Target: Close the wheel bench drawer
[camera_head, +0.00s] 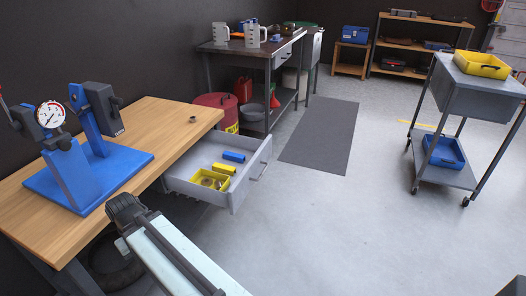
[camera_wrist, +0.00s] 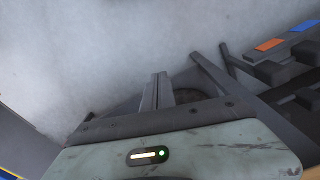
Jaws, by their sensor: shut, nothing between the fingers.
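The wheel bench (camera_head: 165,115) has a wooden top and stands at the left in the head view. Its grey drawer (camera_head: 240,187) is pulled out on the right side, with a bar handle (camera_head: 264,171) on its front. In the drawer lie a blue block (camera_head: 234,156), a yellow block (camera_head: 223,168) and a yellow tray (camera_head: 197,186) with small parts. My gripper (camera_wrist: 158,77) shows in the wrist view with its fingers together and empty, over grey floor. My arm comes up from the bottom in the head view, in front of the drawer; the fingers cannot be made out there.
A blue wheel stand with a dial (camera_head: 50,114) is on the bench top. A dark tyre (camera_head: 112,268) is under the bench. A second workbench (camera_head: 229,46) stands behind, and a grey cart (camera_head: 478,92) at the right. The floor (camera_head: 340,220) right of the drawer is clear.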

